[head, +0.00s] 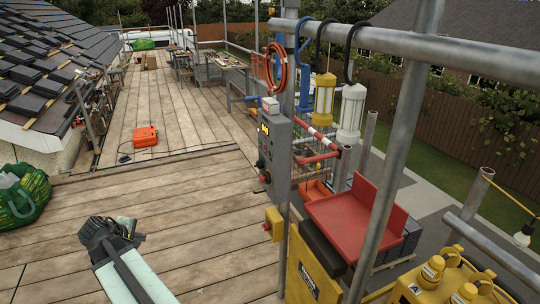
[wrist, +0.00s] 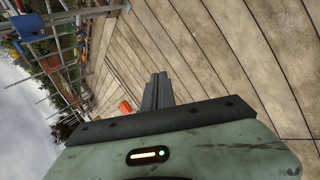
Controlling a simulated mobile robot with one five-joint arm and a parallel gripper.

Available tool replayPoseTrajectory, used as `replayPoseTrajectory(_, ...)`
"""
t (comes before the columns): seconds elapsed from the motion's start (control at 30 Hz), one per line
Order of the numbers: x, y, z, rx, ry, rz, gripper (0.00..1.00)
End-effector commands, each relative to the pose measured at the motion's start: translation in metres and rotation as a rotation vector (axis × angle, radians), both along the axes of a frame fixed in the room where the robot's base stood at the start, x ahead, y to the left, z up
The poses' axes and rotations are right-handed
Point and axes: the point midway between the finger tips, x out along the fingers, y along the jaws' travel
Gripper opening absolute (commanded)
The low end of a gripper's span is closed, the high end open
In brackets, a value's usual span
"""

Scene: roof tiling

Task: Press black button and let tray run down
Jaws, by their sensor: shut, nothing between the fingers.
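A grey control box (head: 274,152) is fixed to the scaffold pole in the head view. Its left face carries small buttons, a red one (head: 265,178) low down and a dark one (head: 260,163) just above. The red tray (head: 345,222) sits level beyond the guard rail, right of the box, beside a yellow machine body (head: 313,275). My gripper (head: 108,232) is low over the deck at the lower left, well apart from the box. In the wrist view its fingers (wrist: 158,92) are together and empty, pointing across the planks.
An orange case (head: 146,136) lies on the planks ahead, and a green bag (head: 22,195) stands at the left. A yellow box with a red button (head: 273,224) hangs below the control box. Scaffold rails and poles (head: 400,130) line the right. The middle planks are clear.

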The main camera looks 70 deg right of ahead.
Motion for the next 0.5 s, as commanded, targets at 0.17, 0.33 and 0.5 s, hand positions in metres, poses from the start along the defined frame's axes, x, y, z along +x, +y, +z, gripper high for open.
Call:
replayPoseTrajectory(0.17, -0.044, -0.118, 0.035, -0.228, 0.119, 0.038, 0.00)
replayPoseTrajectory(0.33, -0.102, -0.217, 0.073, -0.432, 0.303, 0.086, 0.00)
replayPoseTrajectory(0.5, -0.170, -0.298, 0.111, -0.595, 0.541, 0.138, 0.00)
